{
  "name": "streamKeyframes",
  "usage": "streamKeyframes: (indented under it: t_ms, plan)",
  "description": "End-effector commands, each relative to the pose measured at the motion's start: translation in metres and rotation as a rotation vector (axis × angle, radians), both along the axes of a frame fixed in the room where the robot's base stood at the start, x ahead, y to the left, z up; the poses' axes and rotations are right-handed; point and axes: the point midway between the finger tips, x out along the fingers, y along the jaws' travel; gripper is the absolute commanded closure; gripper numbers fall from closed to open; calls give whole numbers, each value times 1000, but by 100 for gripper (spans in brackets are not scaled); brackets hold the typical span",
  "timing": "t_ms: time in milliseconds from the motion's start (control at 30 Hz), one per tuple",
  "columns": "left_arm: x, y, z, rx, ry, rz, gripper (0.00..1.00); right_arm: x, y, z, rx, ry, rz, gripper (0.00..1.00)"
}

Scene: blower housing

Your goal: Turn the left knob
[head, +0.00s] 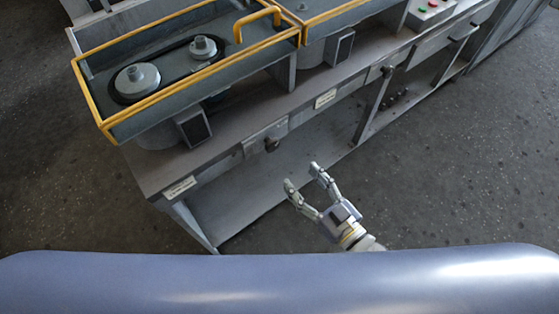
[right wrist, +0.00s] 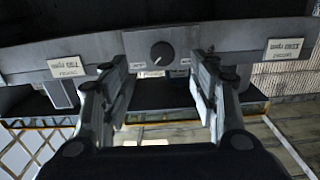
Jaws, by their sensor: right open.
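The left knob (head: 271,144) is a small dark knob on the front edge of the grey workbench. In the right wrist view the knob (right wrist: 162,53) is round and dark with a light mark, set in a grey panel and framed between my fingers. My right gripper (head: 302,176) is open and empty, in front of the bench and below and right of the knob in the head view. Its two fingers also show in the right wrist view (right wrist: 158,65), apart from the knob. My left gripper is not in view.
A second dark knob (head: 388,70) sits farther right on the bench front. White labels (head: 326,98) flank the left knob. A yellow-railed machine (head: 112,128) with two pulleys stands on the bench top. An open lower shelf (head: 240,195) lies below; floor is clear in front.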

Motion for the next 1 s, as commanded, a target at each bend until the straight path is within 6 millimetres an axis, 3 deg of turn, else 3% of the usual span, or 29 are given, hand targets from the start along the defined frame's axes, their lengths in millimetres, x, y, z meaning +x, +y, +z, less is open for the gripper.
streamKeyframes:
  t_ms: [167,367,700,1000]
  plan:
    - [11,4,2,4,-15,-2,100,7,8,9,14,-15,5,45]
    - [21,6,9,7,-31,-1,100,35,28,10,13,-15,5,45]
    - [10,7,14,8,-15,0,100,78,59,8,12,-13,6,45]
    - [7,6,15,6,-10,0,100,87,66,7,10,-12,6,45]
